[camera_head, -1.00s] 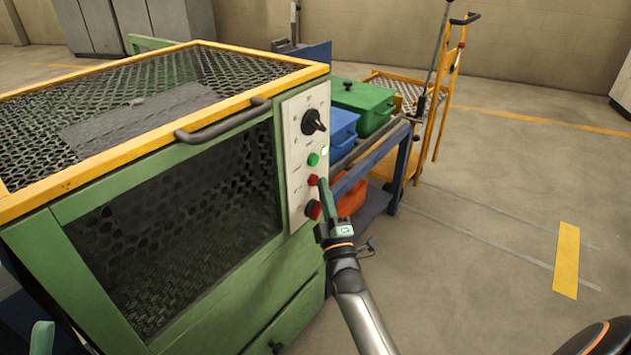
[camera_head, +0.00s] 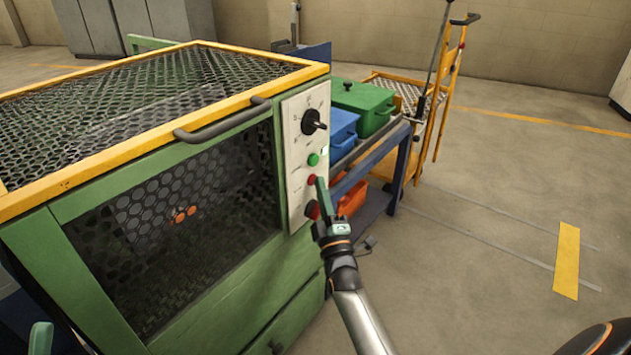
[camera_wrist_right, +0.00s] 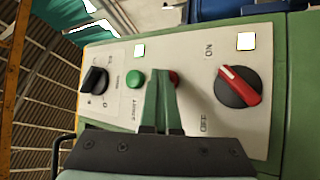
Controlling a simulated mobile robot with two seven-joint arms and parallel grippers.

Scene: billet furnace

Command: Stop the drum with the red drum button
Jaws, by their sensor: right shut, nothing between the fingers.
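The green drum machine (camera_head: 165,330) has a white control panel (camera_head: 296,150) on its right side. The red drum button (camera_head: 311,180) sits below a green button (camera_head: 313,159). In the right wrist view the red button (camera_wrist_right: 177,77) is partly hidden behind my fingers. My right gripper (camera_head: 320,183) is shut and empty, its tips at the red button; I cannot tell whether they touch it. It also shows in the right wrist view (camera_wrist_right: 164,76). Behind the front mesh is the perforated drum (camera_head: 150,205), with orange spots (camera_head: 184,214) showing. A green tip of my left gripper (camera_head: 41,336) shows at bottom left.
A black selector knob (camera_head: 313,122) is above the buttons. A red-and-black ON/OFF switch (camera_wrist_right: 239,87) is below them. A blue cart (camera_head: 402,165) with a blue bin (camera_head: 342,125) and green bin (camera_head: 365,105) stands behind the panel.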

